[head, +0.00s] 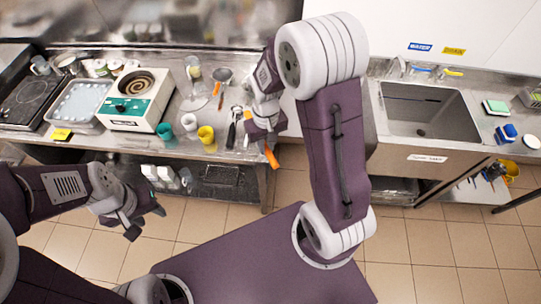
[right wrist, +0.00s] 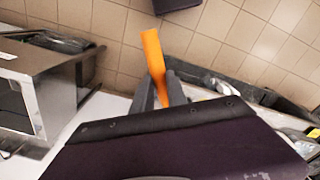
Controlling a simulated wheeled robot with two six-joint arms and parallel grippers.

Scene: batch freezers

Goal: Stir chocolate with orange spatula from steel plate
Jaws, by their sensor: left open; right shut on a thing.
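The orange spatula (head: 271,157) is held in my right gripper (head: 262,136), which is shut on it at the right end of the steel counter. Its orange part hangs past the counter's front edge; it also shows in the right wrist view (right wrist: 154,58), sticking out between the fingers (right wrist: 162,95). Brown chocolate (head: 137,82) lies in a swirl in the round bowl of a white and green machine (head: 128,108), left of the right gripper. My left gripper (head: 148,222) is open and empty, low in front of the counter. I cannot make out the steel plate.
Cups, including a yellow one (head: 206,134) and a teal one (head: 165,130), stand near the counter's front edge. Another small orange tool (head: 221,100) and a black-handled tool (head: 232,132) lie nearby. A sink (head: 420,112) is at the right. The tiled floor ahead is clear.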

